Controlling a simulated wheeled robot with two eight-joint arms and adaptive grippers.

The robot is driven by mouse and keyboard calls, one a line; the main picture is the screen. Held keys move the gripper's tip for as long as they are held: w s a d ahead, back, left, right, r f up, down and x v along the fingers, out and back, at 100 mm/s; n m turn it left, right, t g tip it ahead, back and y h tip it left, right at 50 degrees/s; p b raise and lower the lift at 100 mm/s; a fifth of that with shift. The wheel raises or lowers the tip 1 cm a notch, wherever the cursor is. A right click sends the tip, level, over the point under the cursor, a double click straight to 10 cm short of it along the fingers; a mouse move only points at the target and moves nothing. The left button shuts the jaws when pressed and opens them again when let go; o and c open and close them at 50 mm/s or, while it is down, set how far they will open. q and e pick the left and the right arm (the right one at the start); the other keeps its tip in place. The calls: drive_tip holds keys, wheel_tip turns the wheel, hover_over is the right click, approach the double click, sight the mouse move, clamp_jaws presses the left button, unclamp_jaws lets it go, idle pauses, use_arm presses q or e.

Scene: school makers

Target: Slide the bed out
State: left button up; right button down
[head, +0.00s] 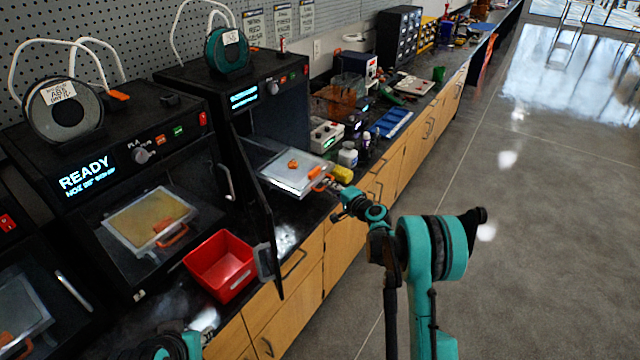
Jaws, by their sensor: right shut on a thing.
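The bed (277,174) is a flat silver-grey plate with a small orange piece (293,163) on it. It sticks partly out of the open front of the middle printer (190,80), over the counter's edge. Its orange handle (318,178) is at the front right corner. My right gripper (326,182) is shut on this handle; its fingertips are small and partly hidden. The printer's dark door (258,215) stands swung open to the left of the bed.
A red bin (220,266) sits on the counter left of the open door. The left printer (105,150) reads READY and has its own bed inside. A white bottle (348,154) and a yellow item (341,174) are close right of the bed. The floor in front is clear.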

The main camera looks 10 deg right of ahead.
drive_tip(key=shift+s+d+f, duration=0.1)
drive_tip(key=shift+s, duration=0.1)
idle(0.3)
drive_tip(key=c, duration=1.6)
unclamp_jaws()
drive_tip(key=shift+s+d, duration=0.1)
drive_tip(key=shift+c, duration=0.2)
drive_tip(key=shift+d, duration=0.1)
drive_tip(key=v, duration=1.2)
